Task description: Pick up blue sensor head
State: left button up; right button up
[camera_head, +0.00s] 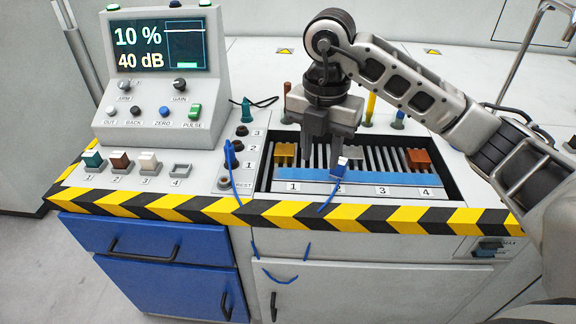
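The blue sensor head (338,171), a small block with a pale top, is in the slatted bay at the blue strip, by label 2. A blue cable hangs from it over the striped front edge. My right gripper (330,152) comes in from the right and points down over the bay, with its fingers apart. The sensor head is close under the right-hand finger; I cannot tell whether they touch. A blue plug (231,155) with a blue cable stands left of the bay. My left gripper is not in view.
A yellow block (285,154) and an orange block (418,160) sit at the bay's ends. A console (160,75) stands at the left, with teal, brown and white pieces (149,162) before it. Upright tools (371,106) stand behind the bay.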

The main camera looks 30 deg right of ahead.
aim_at(340, 172)
jog(key=u, duration=2.4)
jog(key=k, duration=0.5)
jog(key=z, duration=2.3)
jog(key=i, duration=0.5)
jog(key=z, duration=0.05)
